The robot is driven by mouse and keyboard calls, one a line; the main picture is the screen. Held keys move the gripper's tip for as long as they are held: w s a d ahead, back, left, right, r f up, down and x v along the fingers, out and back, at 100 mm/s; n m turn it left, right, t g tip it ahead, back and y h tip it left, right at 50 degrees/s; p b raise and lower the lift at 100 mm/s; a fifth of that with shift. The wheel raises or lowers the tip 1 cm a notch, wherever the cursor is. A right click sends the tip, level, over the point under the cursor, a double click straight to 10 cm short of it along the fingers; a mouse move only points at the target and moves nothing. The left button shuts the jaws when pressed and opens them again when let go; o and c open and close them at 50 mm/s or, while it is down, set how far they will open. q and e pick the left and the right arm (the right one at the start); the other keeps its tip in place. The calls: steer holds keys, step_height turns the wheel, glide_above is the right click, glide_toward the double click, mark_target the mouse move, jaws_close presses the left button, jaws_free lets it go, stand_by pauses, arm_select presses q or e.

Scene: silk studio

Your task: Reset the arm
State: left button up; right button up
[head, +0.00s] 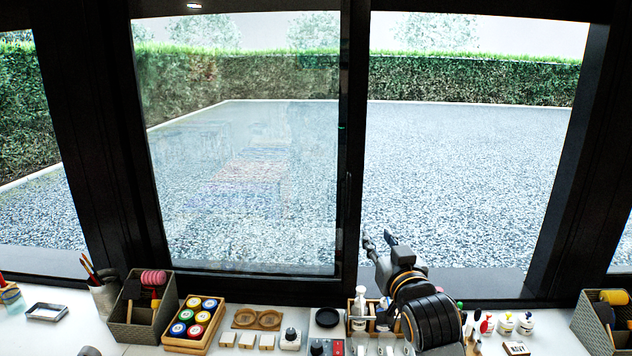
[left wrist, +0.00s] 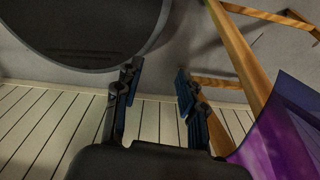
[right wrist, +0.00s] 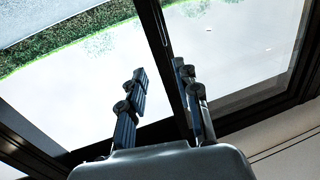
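My right gripper (head: 378,243) is raised above the bench, in front of the window, with its fingers pointing up and to the left. In the right wrist view its two fingers (right wrist: 160,95) stand apart with nothing between them, and the window lies behind. My left gripper (left wrist: 155,90) shows in the left wrist view, its fingers wide apart and empty. Behind it are a wooden frame (left wrist: 240,55), a purple sheet (left wrist: 275,140) and a dark round shape (left wrist: 85,30). In the head view, only a small grey part at the bottom left may be my left arm.
The white bench (head: 100,328) runs below the window. It holds a wooden tray of coloured round tins (head: 193,322), a grey basket (head: 138,310) with rollers, small bottles (head: 505,323) and another basket (head: 600,320) at the right. A dark window post (head: 352,150) stands behind my right gripper.

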steer(key=s+d+f+g+h, duration=0.15)
steer(key=s+f+g, duration=0.25)
steer(key=s+f, duration=0.65)
steer(key=s+d+f+g, duration=0.35)
steer(key=s+f, duration=0.45)
steer(key=f, duration=0.6)
steer(key=s+d+f+g, duration=0.1)
steer(key=s+f+g, duration=0.3)
steer(key=s, duration=0.8)
steer(key=s+d+f+g, duration=0.25)
steer(key=s+f, duration=0.35)
steer(key=s, duration=0.5)
step_height(320, 180, down, 31)
steer(key=s+g+b, duration=0.2)
steer(key=s+b, duration=0.1)
steer(key=b, duration=0.1)
arm_select(q)
step_height(320, 180, down, 7)
steer(key=w+b, duration=0.1)
steer(key=b, duration=0.2)
steer(key=shift+r, duration=0.15)
arm_select(e)
steer(key=s+d+f+h, duration=0.1)
steer(key=s+d+f, duration=0.1)
steer(key=s+f, duration=1.3)
step_height(320, 180, down, 2)
steer(key=shift+s+d+f+n+g, duration=0.15)
steer(key=shift+s+n+g, duration=0.1)
steer(key=shift+n+g, duration=0.15)
